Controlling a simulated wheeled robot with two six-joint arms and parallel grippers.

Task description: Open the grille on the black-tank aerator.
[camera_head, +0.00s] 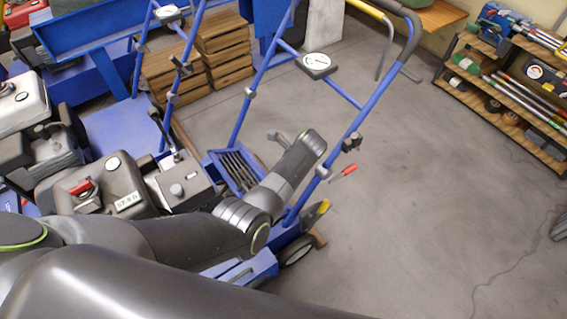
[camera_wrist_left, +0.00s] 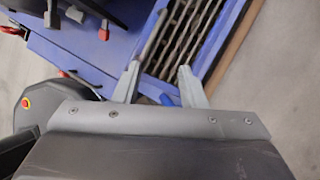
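The nearest aerator has a dark tank (camera_head: 92,187) with a red lever on its engine. Its grille (camera_head: 236,168) is a row of dark slats in a blue frame, right of the engine; whether it is raised at all is hard to tell. The grille (camera_wrist_left: 182,38) also shows in the left wrist view. My left arm reaches over the aerator in the head view, its fingertips not clearly seen there. In the left wrist view my left gripper (camera_wrist_left: 158,66) is open, fingers apart at the grille's near end. A small blue piece shows between the fingers. My right gripper is not in view.
A grey-tank aerator (camera_head: 20,103) stands at the left. Blue handle tubes (camera_head: 355,125) rise beside my arm. Wooden crates (camera_head: 222,45) stand behind, and a tool shelf (camera_head: 510,85) is at the right. The floor (camera_head: 420,200) to the right is mostly clear.

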